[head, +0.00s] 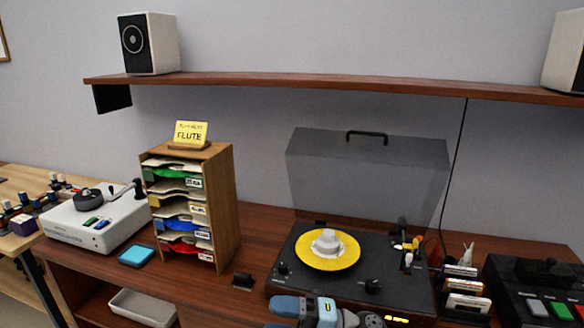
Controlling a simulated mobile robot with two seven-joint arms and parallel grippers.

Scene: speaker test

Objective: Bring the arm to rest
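A black turntable (290,290) stands on the wooden cabinet with its clear grey lid (370,165) raised behind it. A yellow record (345,261) with a white piece (326,243) at its centre lies on the platter. The tonearm (404,250) is at the platter's right, with yellow parts near it; it is too small to tell whether it sits in its rest. Blue and grey links of my own arm show at the bottom edge, in front of the turntable. I make out no gripper fingers of either hand.
A wooden rack (222,205) of records bears a yellow FLUTE card (190,131). A white record player (95,225) is at left. Several small cases (465,285) and a black button box (540,295) stand at right. A shelf (330,85) with speakers runs above.

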